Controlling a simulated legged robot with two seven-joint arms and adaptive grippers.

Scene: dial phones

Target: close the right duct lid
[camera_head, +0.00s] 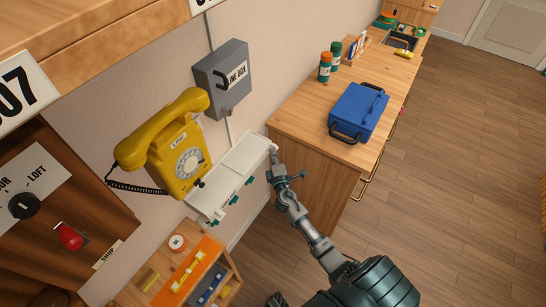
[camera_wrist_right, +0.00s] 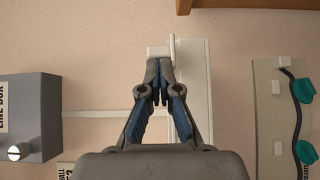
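A white duct (camera_head: 242,160) is on the wall below the yellow phone, with teal clips along its lower side. A long pale panel at its right part looks like the right lid; how far it stands open I cannot tell. In the right wrist view a white strip (camera_wrist_right: 197,90) with a small white tab (camera_wrist_right: 158,50) is just beyond my fingertips. My right gripper (camera_head: 276,157) is at the duct's right end. Its fingers (camera_wrist_right: 160,88) are closed together, with nothing visible between them; contact with the tab is unclear. A dark tip at the bottom edge may be my left gripper (camera_head: 277,300).
A yellow dial phone (camera_head: 183,152) and a grey line box (camera_head: 223,77) are on the wall above the duct. A wooden counter (camera_head: 290,115) with a blue case (camera_head: 358,110) stands to the right. A wooden tray unit (camera_head: 218,285) is below.

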